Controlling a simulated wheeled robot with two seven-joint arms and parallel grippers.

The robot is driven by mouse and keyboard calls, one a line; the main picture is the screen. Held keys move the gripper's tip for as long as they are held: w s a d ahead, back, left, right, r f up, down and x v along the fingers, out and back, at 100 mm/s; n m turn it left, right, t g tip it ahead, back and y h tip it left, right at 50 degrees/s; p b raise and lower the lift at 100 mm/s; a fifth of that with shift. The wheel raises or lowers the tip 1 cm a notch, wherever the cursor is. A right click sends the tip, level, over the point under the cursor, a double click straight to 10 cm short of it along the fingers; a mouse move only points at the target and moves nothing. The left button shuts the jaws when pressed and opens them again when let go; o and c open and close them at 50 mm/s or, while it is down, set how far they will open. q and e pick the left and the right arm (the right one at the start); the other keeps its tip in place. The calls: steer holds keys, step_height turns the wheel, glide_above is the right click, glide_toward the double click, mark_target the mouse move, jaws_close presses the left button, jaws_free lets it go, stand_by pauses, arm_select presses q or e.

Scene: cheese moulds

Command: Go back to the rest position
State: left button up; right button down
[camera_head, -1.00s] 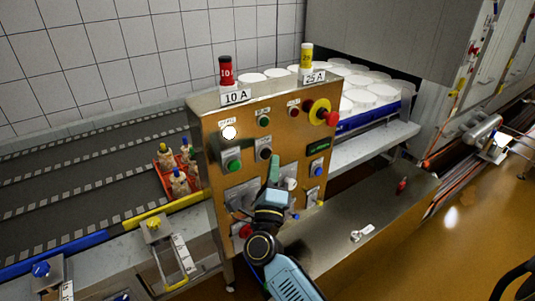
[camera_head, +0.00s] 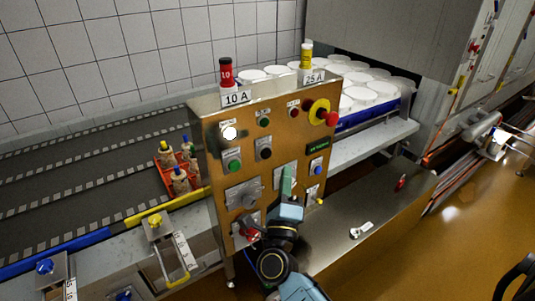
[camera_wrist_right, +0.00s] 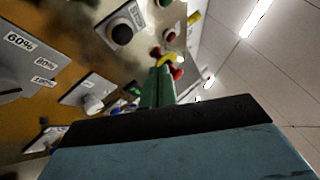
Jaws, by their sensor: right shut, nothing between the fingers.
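My right gripper (camera_head: 287,181) is in front of the lower right part of the brass-coloured control panel (camera_head: 217,130) in the head view. Its green fingers point up and are together with nothing between them. In the right wrist view the shut fingers (camera_wrist_right: 158,88) point toward the panel's knobs and the red and yellow stop button (camera_wrist_right: 172,62). My arm hides part of the panel's lower edge. I cannot tell whether the fingertips touch the panel. My left gripper is not in view.
A red fuse (camera_head: 226,71) and a yellow fuse (camera_head: 306,56) stand on the panel's top. White moulds (camera_head: 362,95) lie behind it. A steel bench (camera_head: 335,240) extends right, with a small white part (camera_head: 361,230). A conveyor (camera_head: 80,185) with a red crate (camera_head: 166,180) is at left.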

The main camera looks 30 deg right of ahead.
stand_by(0.6)
steer(key=s+a+f+n+g+y+b, duration=0.3)
steer(key=f+n, duration=0.4)
steer(key=f, duration=0.6)
steer(key=s+a+f+n+y+b, duration=0.1)
steer(key=a+f+n+y, duration=0.35)
steer(key=f, duration=0.85)
steer(key=s+a+f+n+g+y+b, duration=0.25)
steer(key=f+n+y, duration=0.35)
steer(key=f+n, duration=0.5)
steer(key=s+d+f+n+g+b, duration=0.1)
steer(key=s+f+n+g+b, duration=0.15)
steer(key=s+f, duration=0.7)
steer(key=s+d+f+n+g+b, duration=0.15)
steer(key=s+f+g, duration=0.25)
steer(key=s+f, duration=0.55)
steer(key=s+d+f+n+g+b, duration=0.1)
steer(key=s+d+f+n+g, duration=0.1)
steer(key=s+f, duration=0.3)
steer(key=s+d+f+n+g, duration=0.2)
steer(key=s+f, duration=0.4)
steer(key=s, duration=0.5)
steer(key=shift+s+n+g+b, duration=0.35)
steer(key=shift+s+n+g, duration=0.1)
steer(key=shift+g, duration=0.45)
steer(key=shift+w+f, duration=0.1)
